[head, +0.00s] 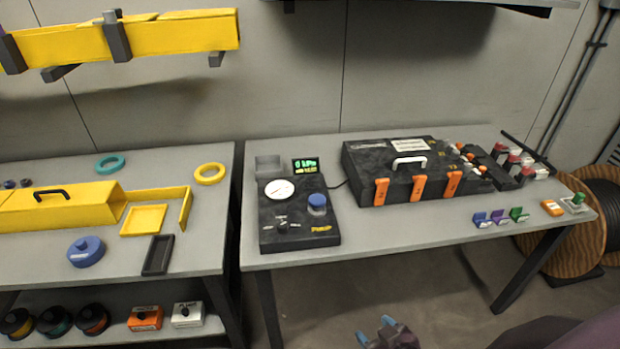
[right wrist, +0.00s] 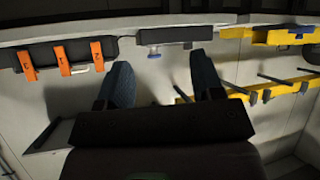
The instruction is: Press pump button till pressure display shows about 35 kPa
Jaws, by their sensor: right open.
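The black pump unit (head: 300,236) stands on the left part of the right table. Its blue button (head: 317,200) sits on top at the right, beside a white dial gauge (head: 279,189) and a small knob (head: 282,224). A small display (head: 306,165) with green digits stands behind the unit; its reading is too small to tell. My right gripper (head: 388,333) is low at the bottom edge, in front of the table and well apart from the button. In the right wrist view its fingers (right wrist: 160,82) are spread and empty. My left gripper is not in view.
A black case (head: 365,165) with orange latches stands right of the pump unit. Small coloured clips (head: 497,217) lie along the table's right front edge. The left table holds a yellow duct (head: 65,207), rings and trays. A gap separates the tables.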

